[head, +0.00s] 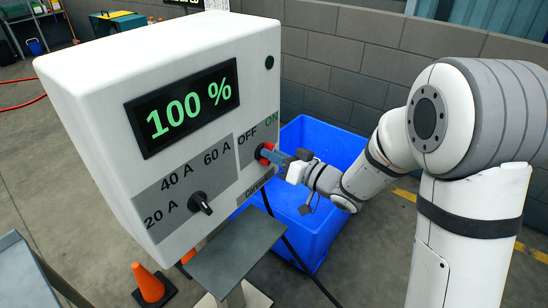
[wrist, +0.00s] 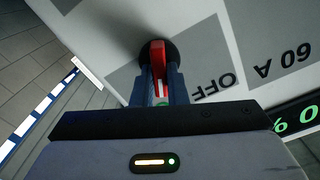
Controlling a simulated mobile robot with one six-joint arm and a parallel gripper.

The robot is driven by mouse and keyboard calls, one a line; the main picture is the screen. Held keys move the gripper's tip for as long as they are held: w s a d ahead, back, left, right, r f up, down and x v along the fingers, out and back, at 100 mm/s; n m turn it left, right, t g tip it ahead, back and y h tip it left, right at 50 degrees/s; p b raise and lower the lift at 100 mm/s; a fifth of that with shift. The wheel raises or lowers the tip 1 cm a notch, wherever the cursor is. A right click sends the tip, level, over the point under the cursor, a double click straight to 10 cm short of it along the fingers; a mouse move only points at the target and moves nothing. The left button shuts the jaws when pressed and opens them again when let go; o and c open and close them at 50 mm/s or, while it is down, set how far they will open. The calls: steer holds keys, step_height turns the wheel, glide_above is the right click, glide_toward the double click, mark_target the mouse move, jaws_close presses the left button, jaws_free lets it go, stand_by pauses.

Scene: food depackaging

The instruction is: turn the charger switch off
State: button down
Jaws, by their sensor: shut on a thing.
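The charger (head: 190,110) is a white box with a green "100 %" display (head: 182,105). Its red switch (head: 264,152) is on the right of the front panel, below the OFF and ON labels, with ON lit green. My gripper (head: 276,156) reaches in from the right and is at the switch. In the wrist view the red switch handle (wrist: 157,58) sits between the two blue fingers of my gripper (wrist: 158,85), which are shut on it. The OFF label (wrist: 213,86) shows upside down beside it. The handle's exact angle is partly hidden by the fingers.
A black current knob (head: 200,203) is at the lower panel by the 20, 40 and 60 A marks. A blue bin (head: 330,235) stands behind my gripper. A grey shelf (head: 235,250), a black cable (head: 300,262) and an orange cone (head: 148,284) are below the charger.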

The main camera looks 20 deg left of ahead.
steer(key=n+b, duration=0.3)
steer(key=b, duration=0.1)
steer(key=n+b, duration=0.7)
steer(key=b, duration=0.1)
steer(key=shift+s+a+f+n, duration=0.15)
steer(key=shift+s+n, duration=0.1)
steer(key=shift+n, duration=0.15)
steer(key=shift+b, duration=0.4)
steer(key=c, duration=1.4)
jaws_free()
steer(key=shift+c, duration=0.2)
